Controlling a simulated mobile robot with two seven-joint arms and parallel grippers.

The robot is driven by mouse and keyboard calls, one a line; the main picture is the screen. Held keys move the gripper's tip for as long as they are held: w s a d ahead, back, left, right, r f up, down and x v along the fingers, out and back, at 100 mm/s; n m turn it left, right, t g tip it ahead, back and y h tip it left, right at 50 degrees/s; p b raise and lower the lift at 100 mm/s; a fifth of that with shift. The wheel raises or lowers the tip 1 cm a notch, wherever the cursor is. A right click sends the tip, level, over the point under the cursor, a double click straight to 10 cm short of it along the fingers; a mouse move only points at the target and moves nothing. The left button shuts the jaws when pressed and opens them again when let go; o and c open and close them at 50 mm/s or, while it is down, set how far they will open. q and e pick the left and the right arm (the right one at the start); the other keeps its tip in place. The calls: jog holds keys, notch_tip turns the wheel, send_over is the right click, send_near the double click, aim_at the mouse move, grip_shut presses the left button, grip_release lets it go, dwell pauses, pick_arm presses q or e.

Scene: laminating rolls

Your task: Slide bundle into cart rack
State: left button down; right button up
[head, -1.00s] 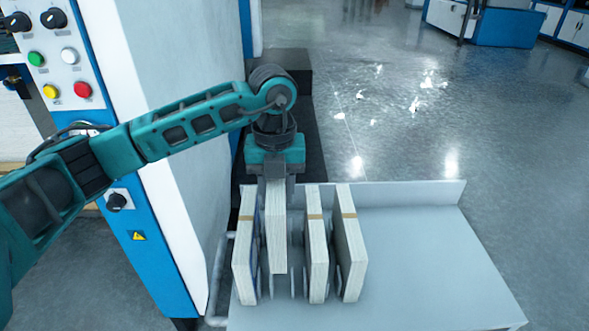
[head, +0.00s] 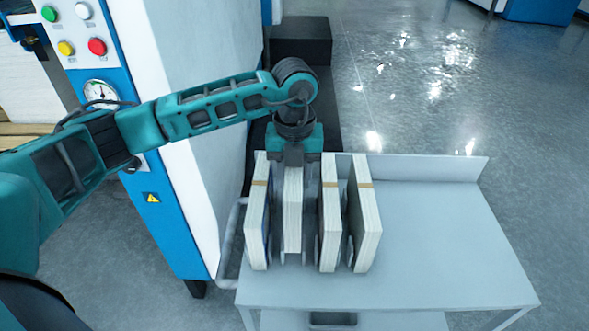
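My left gripper (head: 293,160) points down from above and is shut on the top of a pale paper bundle (head: 292,215). The bundle stands upright in the second slot from the left of the rack on the cart (head: 440,245), between other bundles. Its lower end sits low among the thin rack dividers (head: 347,250); whether it touches the cart top cannot be told. A banded bundle (head: 257,220) stands to its left, and two more banded bundles, a near one (head: 330,220) and a far one (head: 366,220), stand to its right. My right gripper is not in view.
The right half of the cart top is bare, with a raised lip (head: 430,168) at the back. A white and blue machine (head: 175,215) with buttons and a gauge stands close on the left. A cart handle (head: 230,250) lies between them. Open floor is at right.

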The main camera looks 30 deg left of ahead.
pick_arm(q)
jog(key=shift+f+b, duration=2.35)
jog(key=shift+f, duration=1)
jog(key=c, duration=0.6)
grip_release()
jog(key=shift+c, duration=0.2)
jog(key=shift+f, duration=0.1)
notch_tip(320, 180, up, 13)
jog(key=shift+r+p, duration=0.1)
jog(key=shift+p, duration=0.2)
jog(key=shift+s, duration=0.1)
